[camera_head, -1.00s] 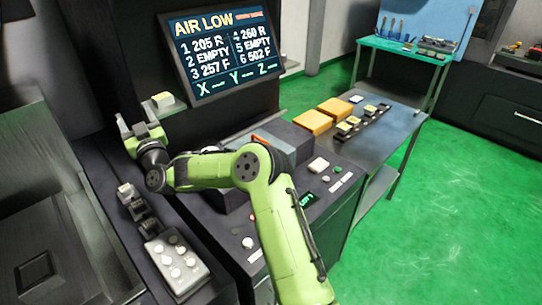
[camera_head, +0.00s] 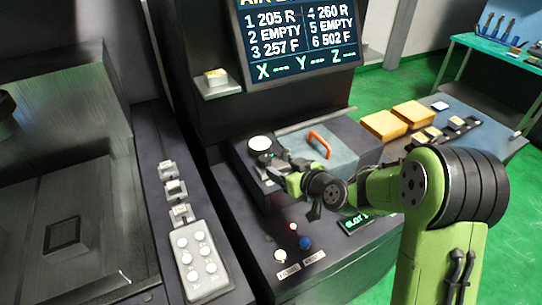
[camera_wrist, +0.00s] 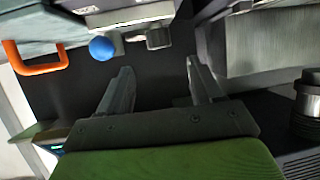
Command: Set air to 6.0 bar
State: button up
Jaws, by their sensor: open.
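A round white-faced dial (camera_head: 260,144), which looks like a gauge, sits at the left end of the console in the head view; its reading is too small to tell. My gripper (camera_head: 272,167) is close beside it, just below and to the right. In the wrist view my gripper (camera_wrist: 158,72) has its two fingers apart with nothing between them. A blue round knob (camera_wrist: 102,48) and a grey cylindrical fitting (camera_wrist: 159,38) lie beyond the fingertips there. The screen (camera_head: 305,45) has its top line cut off in the head view; the slot list and X Y Z line show.
An orange handle (camera_head: 320,145) stands on the console lid, right of my gripper; it also shows in the wrist view (camera_wrist: 36,62). A white button box (camera_head: 200,262) is at lower left. Yellow blocks (camera_head: 383,124) lie on the side table. Console buttons (camera_head: 280,256) are in front.

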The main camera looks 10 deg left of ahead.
aim_at(265, 159)
jog(key=p+x, duration=0.1)
jog(key=x, duration=0.9)
jog(key=shift+w+a, duration=0.1)
jog(key=shift+w, duration=0.15)
jog(key=c, duration=1)
jog(key=shift+o, duration=0.2)
jog(key=shift+s+h, duration=0.1)
jog(key=shift+h, duration=0.2)
jog(key=m+t+h+b, duration=0.1)
jog(key=m+t+h, duration=0.1)
jog(key=m, duration=0.1)
jog(key=shift+a+m+t+h, duration=0.1)
jog(key=shift+m+t+h, duration=0.2)
jog(key=shift+h, duration=0.1)
jog(key=shift+m+t+h+b, duration=0.4)
jog(key=shift+m+h+b, duration=0.7)
jog(key=shift+h+b, duration=0.25)
